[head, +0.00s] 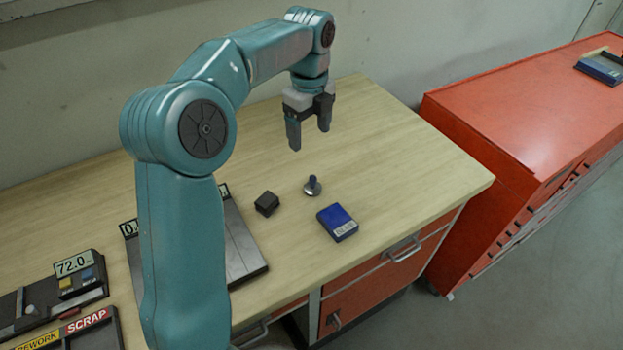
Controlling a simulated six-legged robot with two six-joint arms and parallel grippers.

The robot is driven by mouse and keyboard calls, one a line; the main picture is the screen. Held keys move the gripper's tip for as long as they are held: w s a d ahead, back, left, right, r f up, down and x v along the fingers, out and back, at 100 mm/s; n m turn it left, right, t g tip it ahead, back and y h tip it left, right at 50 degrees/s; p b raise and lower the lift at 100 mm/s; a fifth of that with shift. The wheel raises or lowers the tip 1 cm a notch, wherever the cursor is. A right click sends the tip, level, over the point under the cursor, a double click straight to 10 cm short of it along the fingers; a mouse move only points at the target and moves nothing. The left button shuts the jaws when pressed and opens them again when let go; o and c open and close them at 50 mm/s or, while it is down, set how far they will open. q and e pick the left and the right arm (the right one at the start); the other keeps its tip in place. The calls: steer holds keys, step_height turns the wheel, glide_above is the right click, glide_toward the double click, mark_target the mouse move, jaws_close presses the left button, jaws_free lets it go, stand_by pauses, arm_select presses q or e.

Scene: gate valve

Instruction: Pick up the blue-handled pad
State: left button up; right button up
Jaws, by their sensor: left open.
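The blue-handled pad (313,187) stands upright on the wooden workbench (400,150), a small round metal disc with a short dark blue handle on top. My left gripper (309,138) points down with its two dark fingers apart and nothing between them. It is in the air, above and farther back than the pad in the head view, and does not touch it. My right gripper does not show.
A small black block (267,203) lies left of the pad, and a blue box with a label (337,222) lies in front of it. A grey plate (243,245), a 72.0 display (73,264) and a scrap tray (92,335) are left. A red cabinet (520,120) stands right.

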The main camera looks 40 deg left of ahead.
arm_select(q)
glide_above(312, 177)
steer(key=f, duration=0.6)
steer(key=shift+w+d, duration=0.15)
steer(key=shift+d, duration=0.05)
steer(key=f, duration=0.4)
steer(key=shift+s+a, duration=0.3)
steer(key=shift+s, duration=0.05)
steer(key=shift+w+d+f, duration=0.1)
steer(key=shift+f, duration=0.2)
steer(key=shift+w+d+f, duration=0.1)
steer(key=shift+d+f, duration=0.05)
steer(key=shift+f, duration=0.2)
steer(key=f, duration=0.2)
steer(key=f+p, duration=0.1)
steer(key=shift+a+f, duration=0.2)
steer(key=shift+f, duration=0.55)
steer(key=shift+w+d, duration=0.1)
steer(key=shift+d, duration=0.05)
steer(key=shift+c, duration=0.9)
steer(key=c, duration=1)
steer(key=shift+c, duration=0.4)
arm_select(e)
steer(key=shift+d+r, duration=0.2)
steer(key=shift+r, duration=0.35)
arm_select(q)
steer(key=shift+r, duration=0.1)
